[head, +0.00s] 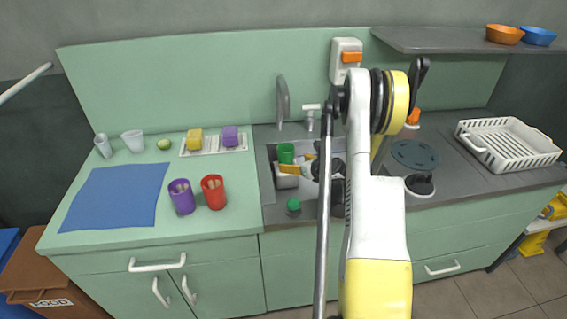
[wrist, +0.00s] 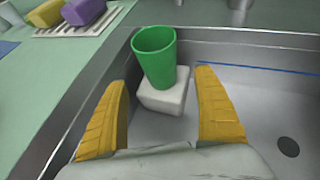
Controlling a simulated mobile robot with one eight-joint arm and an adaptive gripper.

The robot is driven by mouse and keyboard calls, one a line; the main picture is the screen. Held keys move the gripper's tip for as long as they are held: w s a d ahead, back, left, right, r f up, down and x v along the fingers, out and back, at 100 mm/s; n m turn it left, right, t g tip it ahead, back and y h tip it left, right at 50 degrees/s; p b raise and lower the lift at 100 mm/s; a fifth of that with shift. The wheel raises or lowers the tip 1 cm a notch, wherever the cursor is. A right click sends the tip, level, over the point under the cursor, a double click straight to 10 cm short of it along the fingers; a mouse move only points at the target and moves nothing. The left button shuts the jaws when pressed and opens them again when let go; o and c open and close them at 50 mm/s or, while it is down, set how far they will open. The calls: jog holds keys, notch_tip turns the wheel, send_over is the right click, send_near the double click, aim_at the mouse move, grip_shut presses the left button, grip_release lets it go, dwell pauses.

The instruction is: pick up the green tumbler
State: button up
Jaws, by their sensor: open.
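The green tumbler (wrist: 157,62) stands upright on a white block (wrist: 163,97) in the sink. In the head view the tumbler (head: 286,153) shows at the left side of the basin. My gripper (wrist: 162,107) has two yellow fingers, spread apart and empty. In the wrist view the tumbler is ahead of the fingers and between their lines, not touching either.
The metal sink wall (wrist: 100,90) rises close on the left. A yellow sponge (head: 195,139) and a purple sponge (head: 230,136) lie on a rack left of the sink. Purple (head: 181,196) and red (head: 214,191) cups stand on the counter. A tap (head: 282,100) stands behind the basin.

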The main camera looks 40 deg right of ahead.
aim_at(286, 159)
jog(key=b+x, duration=0.3)
jog(key=x, duration=0.4)
jog(key=shift+w+d, duration=0.1)
jog(key=shift+w, duration=0.25)
jog(key=c, duration=1.5)
jog(key=shift+r, duration=0.2)
